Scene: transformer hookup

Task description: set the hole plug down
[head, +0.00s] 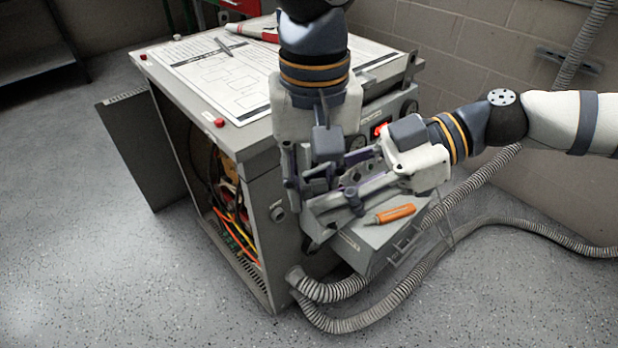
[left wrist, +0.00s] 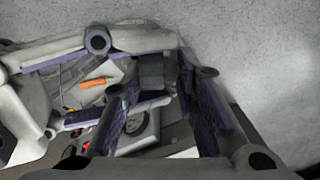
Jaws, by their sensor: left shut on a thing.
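My left gripper (head: 318,185) points down in front of the cabinet's front face. It is shut on a small grey piece, seemingly the hole plug (left wrist: 152,70), which shows between the fingertips in the left wrist view. In the head view the fingers mostly hide the plug. My right gripper (head: 325,190) reaches in from the right, its fingers crossing close to the left fingertips. Its two fingers are spread apart, one on either side of the plug in the left wrist view. Whether they touch the plug cannot be told.
The grey cabinet (head: 262,215) has its side door (head: 140,150) open, showing coloured wires. An orange-handled tool (head: 395,214) lies on a grey box (head: 375,240) below the right gripper. A printed sheet (head: 225,75) covers the cabinet top. Ribbed hoses (head: 400,295) run along the floor.

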